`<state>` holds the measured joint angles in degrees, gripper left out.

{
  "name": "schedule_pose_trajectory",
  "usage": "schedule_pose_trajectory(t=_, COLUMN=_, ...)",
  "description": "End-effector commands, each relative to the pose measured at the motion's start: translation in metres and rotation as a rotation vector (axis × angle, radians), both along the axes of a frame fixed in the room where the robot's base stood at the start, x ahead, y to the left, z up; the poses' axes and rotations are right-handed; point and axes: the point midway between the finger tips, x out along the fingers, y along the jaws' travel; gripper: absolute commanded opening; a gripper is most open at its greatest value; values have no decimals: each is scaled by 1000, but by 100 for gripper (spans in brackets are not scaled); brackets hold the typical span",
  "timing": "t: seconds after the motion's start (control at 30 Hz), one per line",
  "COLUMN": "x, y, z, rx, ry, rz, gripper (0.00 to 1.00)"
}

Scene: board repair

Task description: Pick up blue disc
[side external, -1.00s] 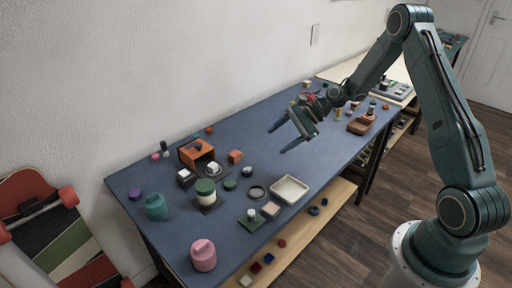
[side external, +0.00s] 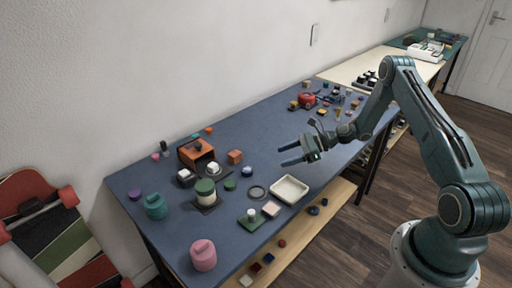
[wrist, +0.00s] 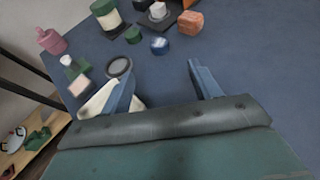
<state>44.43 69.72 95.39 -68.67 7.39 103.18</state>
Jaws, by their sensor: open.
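The blue disc (side external: 247,172) is a small round piece with a pale top, lying on the blue-grey tabletop (side external: 255,140). It also shows in the wrist view (wrist: 159,46), a little beyond the gap between my fingertips. My gripper (side external: 285,156) is open and empty, above the table to the right of the disc in the side view. In the wrist view my two fingers (wrist: 161,70) are spread wide, with bare tabletop between them. They do not touch the disc.
Near the disc are an orange block (side external: 235,157), a green disc (side external: 230,185), a dark ring (side external: 257,192) and a cream tray (side external: 289,190). A green-and-cream cylinder (side external: 206,193) and an orange open box (side external: 196,153) stand further left.

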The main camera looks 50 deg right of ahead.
Motion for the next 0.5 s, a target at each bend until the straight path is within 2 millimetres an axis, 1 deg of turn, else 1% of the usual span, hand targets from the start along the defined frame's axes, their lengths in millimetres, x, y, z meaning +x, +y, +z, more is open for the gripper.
schedule_pose_trajectory(t=0.17, x=11, y=14, z=-7, rx=-1, ry=0, rz=4, gripper=62)
schedule_pose_trajectory(t=0.5, x=41, y=47, z=-26, rx=0, ry=1, rz=4, gripper=62)
